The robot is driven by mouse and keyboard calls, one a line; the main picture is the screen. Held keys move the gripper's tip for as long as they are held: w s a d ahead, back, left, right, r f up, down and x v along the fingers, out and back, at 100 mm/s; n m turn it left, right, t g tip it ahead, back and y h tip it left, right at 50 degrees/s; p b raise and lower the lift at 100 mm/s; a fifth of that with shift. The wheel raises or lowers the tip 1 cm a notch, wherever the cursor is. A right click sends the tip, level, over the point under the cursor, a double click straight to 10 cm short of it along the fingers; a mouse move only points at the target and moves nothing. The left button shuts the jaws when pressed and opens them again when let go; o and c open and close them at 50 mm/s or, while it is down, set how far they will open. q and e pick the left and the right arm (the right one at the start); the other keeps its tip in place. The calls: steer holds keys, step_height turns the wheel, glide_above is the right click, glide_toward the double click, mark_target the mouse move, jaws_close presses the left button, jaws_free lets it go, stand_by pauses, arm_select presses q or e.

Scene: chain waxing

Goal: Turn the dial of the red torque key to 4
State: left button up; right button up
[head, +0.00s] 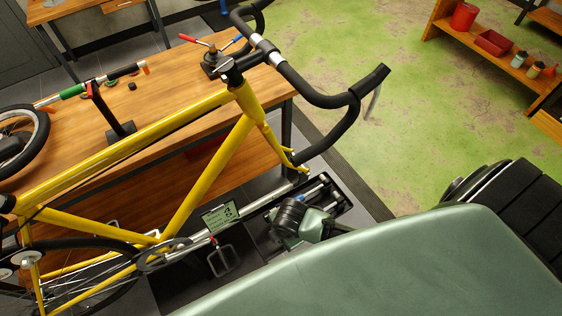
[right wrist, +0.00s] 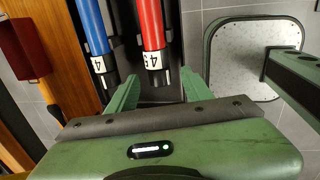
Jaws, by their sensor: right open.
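The red torque key (right wrist: 151,25) lies in a dark tray in the right wrist view. Its white dial band (right wrist: 153,60) shows a 4 with part of another digit beside it; I cannot tell the exact setting. My right gripper (right wrist: 160,82) is open, its green fingers on either side of the key's dial end, with visible gaps. The blue torque key (right wrist: 92,28) lies to the left, outside the fingers, with a 4 on its band. In the head view my right gripper (head: 316,221) is over the tray (head: 346,189) and hides the red key. My left gripper is not in view.
The yellow bicycle frame (head: 130,132) stands close to the left of the tray, with a small display (head: 220,217) near its crank. A wooden workbench (head: 160,105) is behind it. Green floor at the upper right is clear up to a wooden shelf (head: 490,52).

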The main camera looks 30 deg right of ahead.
steer(key=shift+w+f, duration=0.2)
steer(key=shift+f, duration=0.75)
steer(key=shift+c, duration=0.3)
jaws_close()
